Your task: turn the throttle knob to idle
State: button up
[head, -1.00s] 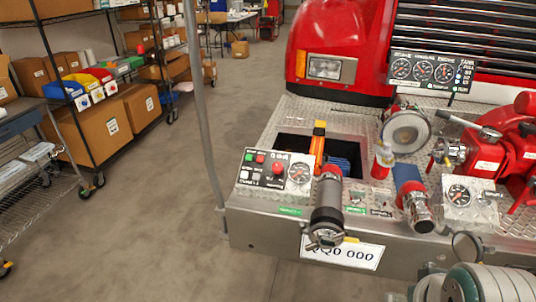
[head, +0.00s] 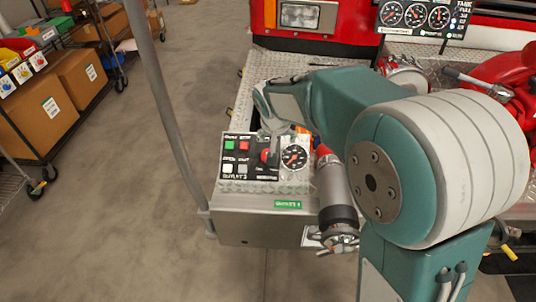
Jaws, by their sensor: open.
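The control panel (head: 230,170) sits at the left front corner of the metal bumper deck. A red throttle knob (head: 264,156) shows on it beside a round black gauge (head: 294,157). The knob's pointer and setting are too small and covered to read.
Green and red buttons (head: 237,145) sit left of the knob. A grey upright pole (head: 160,110) stands close on the left. A hose nozzle (head: 336,190) is just right of the panel. My arm covers much of the deck.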

jog(key=a+x, duration=0.1)
jog(key=x, duration=0.3)
jog(key=a+x, duration=0.1)
jog(key=x, duration=0.4)
jog(key=a+x, duration=0.1)
jog(key=x, duration=0.4)
jog(key=shift+w+a+f, duration=0.15)
jog(key=shift+w+a, duration=0.05)
jog(key=shift+w, duration=0.2)
jog(key=c, duration=1.2)
